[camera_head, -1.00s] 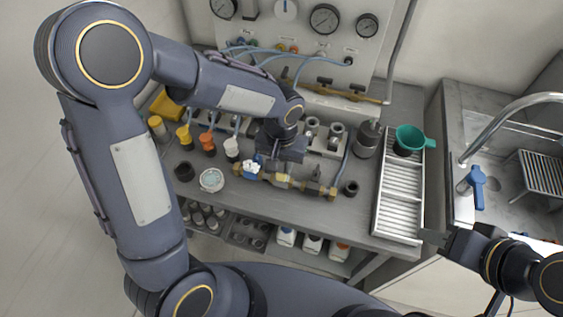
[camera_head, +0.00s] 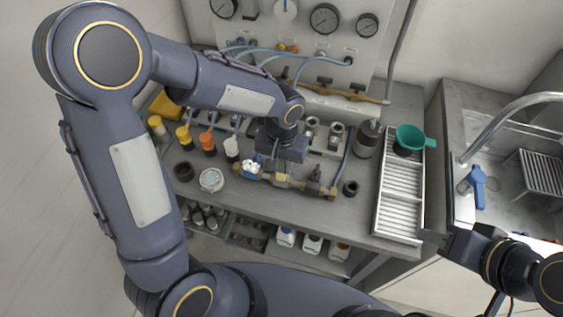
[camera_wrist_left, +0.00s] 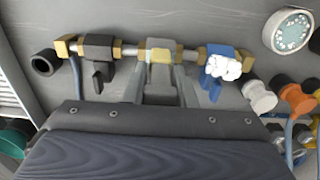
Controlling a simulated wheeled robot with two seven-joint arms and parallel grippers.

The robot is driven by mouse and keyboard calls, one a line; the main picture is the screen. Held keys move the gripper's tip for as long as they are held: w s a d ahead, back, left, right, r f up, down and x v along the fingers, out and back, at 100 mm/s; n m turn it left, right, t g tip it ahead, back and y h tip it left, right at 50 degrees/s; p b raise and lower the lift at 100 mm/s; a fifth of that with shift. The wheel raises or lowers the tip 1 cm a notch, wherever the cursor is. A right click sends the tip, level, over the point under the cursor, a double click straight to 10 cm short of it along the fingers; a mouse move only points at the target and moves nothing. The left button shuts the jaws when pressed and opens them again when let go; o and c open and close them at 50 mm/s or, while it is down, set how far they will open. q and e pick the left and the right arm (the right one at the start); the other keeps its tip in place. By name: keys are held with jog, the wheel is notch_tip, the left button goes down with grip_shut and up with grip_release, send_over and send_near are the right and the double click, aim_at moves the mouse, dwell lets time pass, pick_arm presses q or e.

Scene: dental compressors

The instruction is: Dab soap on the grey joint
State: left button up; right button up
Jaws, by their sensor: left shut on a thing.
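A brass pipe run (camera_head: 328,194) lies along the bench front; it also shows in the left wrist view (camera_wrist_left: 128,50). It carries a blue joint (camera_head: 251,173) under white foam and a black joint (camera_wrist_left: 99,47). My left gripper (camera_head: 281,170) is over the middle joint, shut on a pale yellow block (camera_wrist_left: 159,50), apparently a sponge. A round dish (camera_head: 211,180) with pale, foamy contents stands left of the pipe. My right gripper (camera_head: 432,237) is at the lower right, apparently empty.
A slatted tray (camera_head: 400,201) with a green funnel (camera_head: 410,137) and the sink (camera_head: 505,190) are on the right. The gauge panel (camera_head: 300,40) stands behind.

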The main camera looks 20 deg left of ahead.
dwell(0.3)
pick_arm(q)
jog(key=shift+r+p, duration=2.55)
jog(key=shift+r, duration=0.9)
